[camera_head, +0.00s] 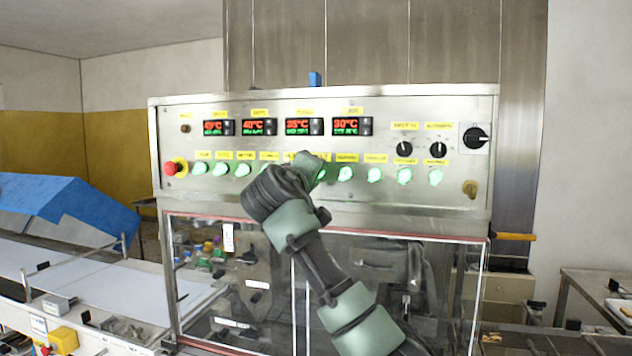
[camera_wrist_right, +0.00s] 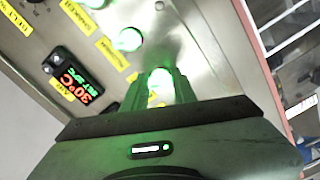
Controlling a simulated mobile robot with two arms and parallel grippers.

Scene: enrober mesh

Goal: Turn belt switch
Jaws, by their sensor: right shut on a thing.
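The control panel (camera_head: 240,105) faces me, with a row of round switches lit green under yellow labels. My right gripper (camera_head: 306,165) reaches up from below to the middle of this row. In the right wrist view its two fingers are shut around a green-lit switch (camera_wrist_right: 160,80), one on each side. Two more lit switches stand farther up the row, such as this neighbouring switch (camera_wrist_right: 128,40). In the head view my gripper hides part of the row and some labels, so I cannot read the held switch's label. My left gripper is not in view.
A red emergency stop button (camera_head: 171,168) is at the panel's left. Black rotary knobs (camera_head: 404,149) and a larger black switch (camera_head: 475,137) are at the right. Temperature displays (camera_head: 304,126) sit above the row. A clear-windowed enclosure (camera_head: 400,270) is below.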

